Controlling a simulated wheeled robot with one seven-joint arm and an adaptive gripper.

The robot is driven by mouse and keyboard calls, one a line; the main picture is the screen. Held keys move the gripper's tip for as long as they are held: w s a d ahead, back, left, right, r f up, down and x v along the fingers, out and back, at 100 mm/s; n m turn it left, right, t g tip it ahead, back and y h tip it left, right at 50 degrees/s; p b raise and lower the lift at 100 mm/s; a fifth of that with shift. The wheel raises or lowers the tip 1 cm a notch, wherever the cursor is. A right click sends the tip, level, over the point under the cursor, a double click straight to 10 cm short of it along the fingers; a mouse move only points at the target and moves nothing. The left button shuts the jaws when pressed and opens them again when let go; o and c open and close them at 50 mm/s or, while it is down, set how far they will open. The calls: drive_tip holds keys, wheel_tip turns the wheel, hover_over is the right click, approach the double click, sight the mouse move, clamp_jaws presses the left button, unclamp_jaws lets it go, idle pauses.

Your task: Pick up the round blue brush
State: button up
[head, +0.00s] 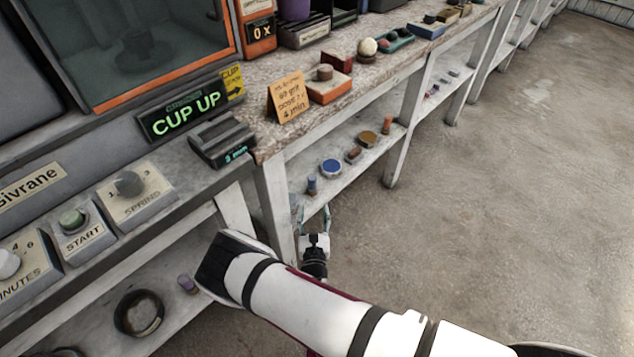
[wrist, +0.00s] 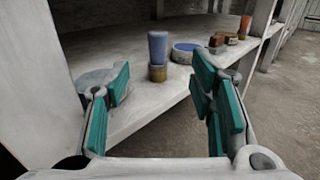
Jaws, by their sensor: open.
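A small upright blue cylinder with a tan lower band (wrist: 157,55), which looks like the round blue brush, stands near the front edge of the lower shelf. It also shows in the head view (head: 312,185). A low round blue-topped disc (wrist: 185,52) sits just right of it; it shows in the head view too (head: 331,168). My gripper (wrist: 160,88) is open and empty, with teal pads. The upright blue piece lies ahead of the gap between the fingers, apart from them. In the head view my gripper (head: 314,218) is at the shelf's near end.
The lower shelf (head: 290,172) also holds small brown blocks (head: 353,154), a tan disc (head: 369,138) and an orange upright piece (head: 387,125). A shelf leg (head: 277,205) stands left of my gripper. The worktop is above; open floor (head: 480,200) lies to the right.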

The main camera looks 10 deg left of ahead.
sight(312, 182)
drive_tip(key=w, duration=0.2)
drive_tip(key=w+b, duration=0.1)
drive_tip(key=w, duration=0.2)
drive_tip(key=w+a, duration=0.1)
drive_tip(key=w, duration=0.2)
drive_tip(key=shift+w+a+r+b, duration=0.15)
drive_tip(key=shift+w+b, duration=0.2)
drive_tip(key=shift+w, duration=0.6)
drive_tip(key=shift+w+a+f+b, duration=0.15)
drive_tip(key=shift+w+b, duration=0.25)
drive_tip(key=shift+w, duration=0.5)
drive_tip(key=shift+w+a+r+b, duration=0.1)
drive_tip(key=shift+w+a+b, duration=0.2)
drive_tip(key=shift+w, duration=0.65)
drive_tip(key=shift+d, duration=0.1)
clamp_jaws()
